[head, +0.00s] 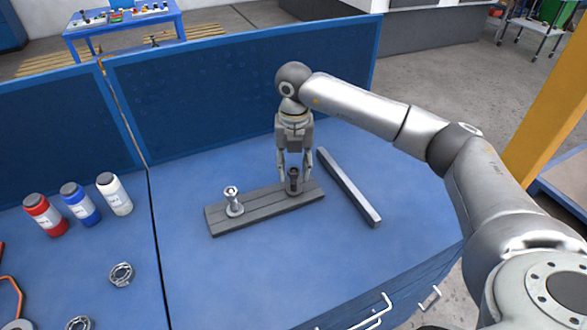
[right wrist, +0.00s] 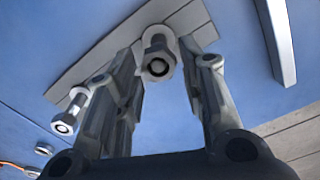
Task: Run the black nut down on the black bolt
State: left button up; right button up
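The black bolt (head: 294,184) stands upright at the right end of a grey plank on the bench. In the right wrist view a dark hex nut (right wrist: 157,68) sits around the end of this bolt. My right gripper (head: 293,178) points straight down over it, one finger on each side. The right wrist view shows the two fingers (right wrist: 160,75) spread, with the nut between them and narrow gaps beside it, so it looks open. Whether a finger touches the nut is hard to tell. My left gripper is not in view.
A silver bolt (head: 232,201) stands at the plank's (head: 265,206) left end. A long grey bar (head: 348,188) lies right of the plank. The bench front is clear.

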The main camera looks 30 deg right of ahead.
jog(key=n+b, duration=0.1)
jog(key=n, duration=0.3)
jog(key=shift+s+d+f+n, duration=0.1)
jog(key=shift+n, duration=1.3)
